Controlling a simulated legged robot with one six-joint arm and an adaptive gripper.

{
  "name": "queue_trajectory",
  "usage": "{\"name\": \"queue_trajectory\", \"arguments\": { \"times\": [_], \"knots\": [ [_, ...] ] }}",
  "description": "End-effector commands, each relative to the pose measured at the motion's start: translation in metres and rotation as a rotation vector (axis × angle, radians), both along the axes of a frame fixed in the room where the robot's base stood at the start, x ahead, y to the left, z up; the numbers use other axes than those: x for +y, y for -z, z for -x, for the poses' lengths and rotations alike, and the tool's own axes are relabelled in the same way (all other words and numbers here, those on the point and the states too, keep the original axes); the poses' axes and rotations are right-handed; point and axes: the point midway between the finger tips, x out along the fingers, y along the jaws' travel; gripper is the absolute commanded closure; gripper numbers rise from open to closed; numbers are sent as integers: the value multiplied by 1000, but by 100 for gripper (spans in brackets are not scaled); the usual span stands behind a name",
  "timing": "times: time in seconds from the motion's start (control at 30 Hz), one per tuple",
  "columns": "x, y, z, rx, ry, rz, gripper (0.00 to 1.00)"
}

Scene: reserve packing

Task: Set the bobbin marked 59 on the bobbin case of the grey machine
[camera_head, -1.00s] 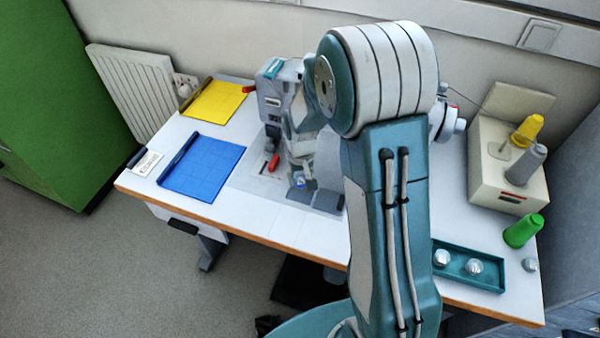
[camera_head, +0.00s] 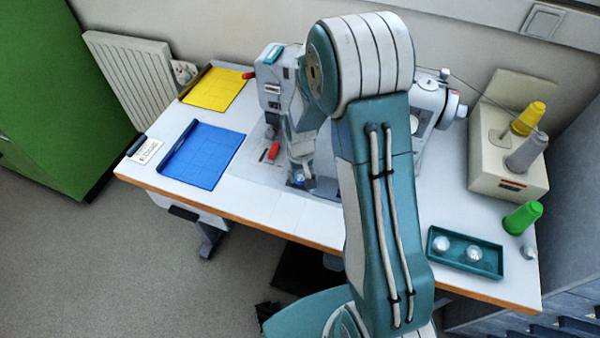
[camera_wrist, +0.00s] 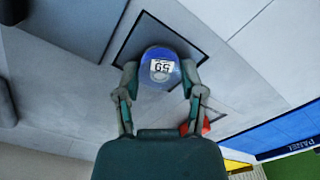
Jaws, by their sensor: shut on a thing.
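The bobbin marked 59 (camera_wrist: 161,69), blue with a white label, is between the fingertips of my gripper (camera_wrist: 160,82) in the wrist view. My gripper (camera_head: 300,178) is shut on it, above the bed of the grey machine (camera_head: 272,90). The bobbin shows as a small blue spot in the head view (camera_head: 298,178). In the wrist view it overlaps a dark-edged square in the grey bed (camera_wrist: 196,38). The bobbin case is not seen clearly; the bobbin and fingers cover that place. I cannot tell whether the bobbin touches anything below.
A teal tray (camera_head: 436,260) with silvery bobbins stands at the right, near a green cone (camera_head: 522,217). A thread stand (camera_head: 485,165) is behind it. A blue mat (camera_head: 205,155) and a yellow mat (camera_head: 215,90) lie at the left. A red piece (camera_head: 273,150) is close to my gripper.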

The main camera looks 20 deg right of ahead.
Motion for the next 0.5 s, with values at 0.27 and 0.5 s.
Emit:
{"name": "queue_trajectory", "arguments": {
  "times": [0.27,0.5],
  "knots": [
    [0,0,0,0,0,0,8],
    [0,0,0,0,0,0,8]
  ]
}}
